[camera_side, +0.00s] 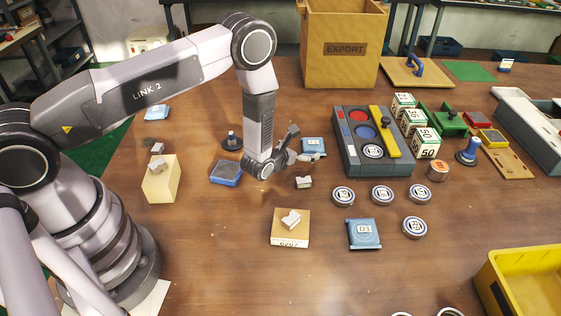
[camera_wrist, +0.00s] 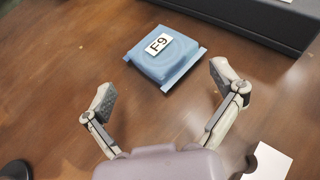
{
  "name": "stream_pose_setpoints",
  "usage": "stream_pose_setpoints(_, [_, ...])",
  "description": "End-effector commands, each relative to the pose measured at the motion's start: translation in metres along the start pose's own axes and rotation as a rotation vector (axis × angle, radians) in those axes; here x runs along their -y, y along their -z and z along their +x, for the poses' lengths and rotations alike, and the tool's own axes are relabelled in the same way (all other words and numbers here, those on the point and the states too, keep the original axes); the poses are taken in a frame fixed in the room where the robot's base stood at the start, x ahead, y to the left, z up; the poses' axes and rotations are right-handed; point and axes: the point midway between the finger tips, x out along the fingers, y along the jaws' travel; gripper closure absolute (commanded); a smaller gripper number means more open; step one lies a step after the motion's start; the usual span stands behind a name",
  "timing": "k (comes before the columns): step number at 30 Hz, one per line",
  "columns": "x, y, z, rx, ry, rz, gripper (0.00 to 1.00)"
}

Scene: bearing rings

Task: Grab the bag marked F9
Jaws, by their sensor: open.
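The blue bag marked F9 (camera_wrist: 168,65) lies flat on the table in the wrist view, label up and slightly turned. It is just ahead of my gripper (camera_wrist: 163,84), whose two fingers are spread apart with nothing between them. In the side view my gripper (camera_side: 304,145) is low over the middle of the table. A blue bag (camera_side: 313,145) lies right beside its fingers there; its label is too small to read and a finger covers part of it. Another blue bag, marked D3 (camera_side: 365,242), lies nearer the camera.
A dark tray (camera_side: 351,166) with round parts stands right of the bag. Several bearing rings (camera_side: 382,195) lie below it. An EXPORT box (camera_side: 340,65) stands behind.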

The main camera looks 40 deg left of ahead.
Motion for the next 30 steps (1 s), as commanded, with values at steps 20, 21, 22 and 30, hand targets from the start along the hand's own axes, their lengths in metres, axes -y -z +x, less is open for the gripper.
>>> stream_pose_setpoints(20, [0.003,-0.004,0.055,-0.001,-0.006,0.000,0.07])
stream_pose_setpoints(21, [0.003,-0.004,0.055,-0.001,-0.006,0.000,0.07])
stream_pose_setpoints(22, [0.003,-0.004,0.054,-0.001,-0.006,0.000,0.10])
stream_pose_setpoints(30, [0.003,-0.004,0.054,-0.001,-0.006,0.000,0.45])
